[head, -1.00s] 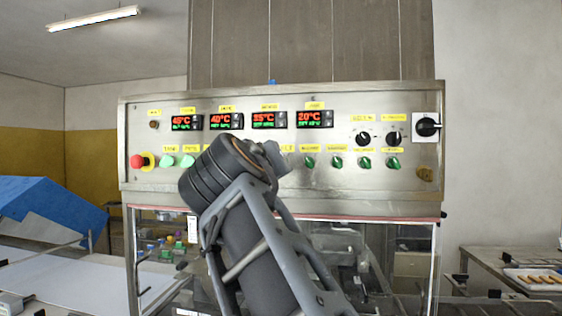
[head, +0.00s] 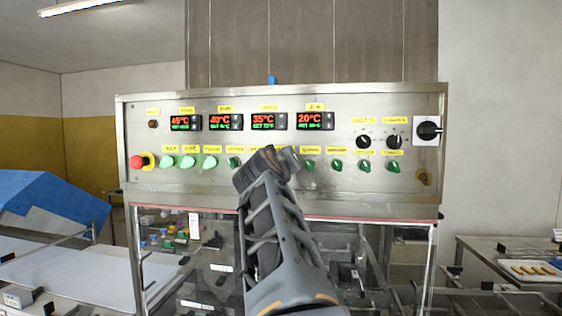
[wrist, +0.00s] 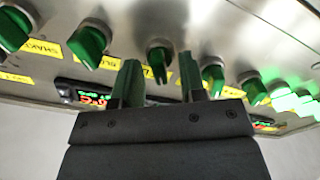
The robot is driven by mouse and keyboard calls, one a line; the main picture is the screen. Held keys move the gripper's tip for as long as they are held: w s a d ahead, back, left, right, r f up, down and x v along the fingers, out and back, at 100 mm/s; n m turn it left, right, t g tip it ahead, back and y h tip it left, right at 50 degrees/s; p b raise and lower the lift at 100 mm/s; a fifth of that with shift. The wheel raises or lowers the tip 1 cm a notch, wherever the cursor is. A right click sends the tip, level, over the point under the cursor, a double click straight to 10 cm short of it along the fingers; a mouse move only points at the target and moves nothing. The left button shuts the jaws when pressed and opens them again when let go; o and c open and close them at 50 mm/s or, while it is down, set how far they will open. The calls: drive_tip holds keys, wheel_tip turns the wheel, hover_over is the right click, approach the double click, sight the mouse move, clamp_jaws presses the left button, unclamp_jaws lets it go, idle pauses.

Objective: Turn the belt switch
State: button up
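The steel control panel (head: 345,178) carries a row of green rotary switches with yellow labels. I cannot read which label names the belt switch. My gripper (head: 280,153) is at this row in the head view and hides part of it. In the wrist view, my gripper (wrist: 159,62) is open, its two fingers apart and pointing at the panel. One green switch (wrist: 159,55) shows between the fingertips, with a gap on both sides. I cannot tell how far in front of it the tips are. Its label is mostly hidden.
Neighbouring green switches (wrist: 88,42) (wrist: 213,78) sit close on either side. Lit green buttons (head: 188,162) and a red emergency stop (head: 137,162) are at the left. Black knobs (head: 393,142) and a main switch (head: 428,130) are at the right. Temperature displays (head: 268,121) are above.

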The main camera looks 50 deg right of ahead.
idle(0.3)
drive_tip(key=c, duration=0.7)
drive_tip(key=shift+f+m+b, duration=0.15)
drive_tip(key=shift+m+b, duration=0.15)
drive_tip(key=shift+b, duration=0.15)
drive_tip(key=shift+f+m+b, duration=0.1)
drive_tip(key=shift+m+b, duration=0.4)
drive_tip(key=shift+b, duration=0.25)
drive_tip(key=m+b, duration=0.2)
drive_tip(key=shift+d+m+b, duration=0.1)
drive_tip(key=shift+m+b, duration=0.2)
drive_tip(key=m+b, duration=0.2)
drive_tip(key=m, duration=0.1)
drive_tip(key=shift+m, duration=0.3)
drive_tip(key=shift+r+m+b, duration=0.2)
drive_tip(key=shift+m+b, duration=0.9)
drive_tip(key=shift+m, duration=1)
